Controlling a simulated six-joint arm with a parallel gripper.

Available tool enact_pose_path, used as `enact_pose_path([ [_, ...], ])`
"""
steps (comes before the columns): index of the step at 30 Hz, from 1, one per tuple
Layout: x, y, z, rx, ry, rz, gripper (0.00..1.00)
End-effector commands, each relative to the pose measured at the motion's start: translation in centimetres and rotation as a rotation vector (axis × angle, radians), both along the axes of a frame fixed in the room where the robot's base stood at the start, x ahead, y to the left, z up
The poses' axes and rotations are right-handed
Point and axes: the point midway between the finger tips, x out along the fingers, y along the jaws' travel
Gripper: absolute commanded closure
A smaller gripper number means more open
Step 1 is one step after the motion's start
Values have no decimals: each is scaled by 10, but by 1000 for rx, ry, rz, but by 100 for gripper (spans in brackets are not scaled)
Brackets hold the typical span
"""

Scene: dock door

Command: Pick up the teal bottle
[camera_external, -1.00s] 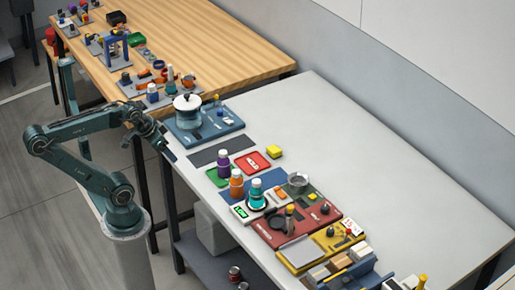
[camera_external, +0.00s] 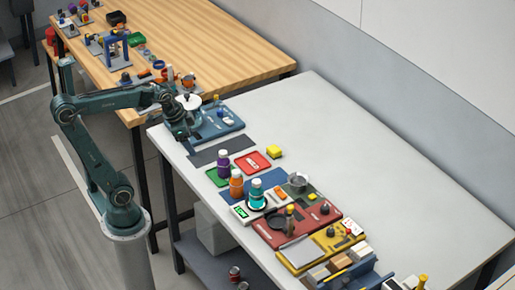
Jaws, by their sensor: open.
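The teal bottle (camera_external: 257,197) with a white cap stands upright on the white table, on or right beside a scale (camera_external: 241,211) with a green display. An orange bottle (camera_external: 236,184) stands just left of it, and a purple bottle (camera_external: 223,166) is farther back. My gripper (camera_external: 185,142) is well to the upper left of the teal bottle, near the back left edge of the white table. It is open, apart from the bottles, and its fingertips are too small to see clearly.
A pot with a white lid (camera_external: 188,101) on a blue board is close by my wrist and partly hidden. A red tray (camera_external: 253,162) and a yellow block (camera_external: 274,152) lie behind the bottles. The right of the table is clear.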

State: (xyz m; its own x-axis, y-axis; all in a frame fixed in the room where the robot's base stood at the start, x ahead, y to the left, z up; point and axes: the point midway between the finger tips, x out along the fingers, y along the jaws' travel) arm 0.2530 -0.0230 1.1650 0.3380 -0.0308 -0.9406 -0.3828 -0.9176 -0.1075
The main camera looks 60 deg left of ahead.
Motion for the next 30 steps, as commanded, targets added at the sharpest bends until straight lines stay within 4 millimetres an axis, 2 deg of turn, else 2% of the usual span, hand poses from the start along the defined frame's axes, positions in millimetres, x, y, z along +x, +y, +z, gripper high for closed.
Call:
enact_pose_path([
  [8, 53, -23, -4, 71, 89, -257, 32],
  [14, 90, -43, -16, 114, 147, -444, 32],
  [24, 146, -83, -52, 171, 244, -767, 32],
  [30, 169, -103, -75, 190, 287, -919, 32],
])
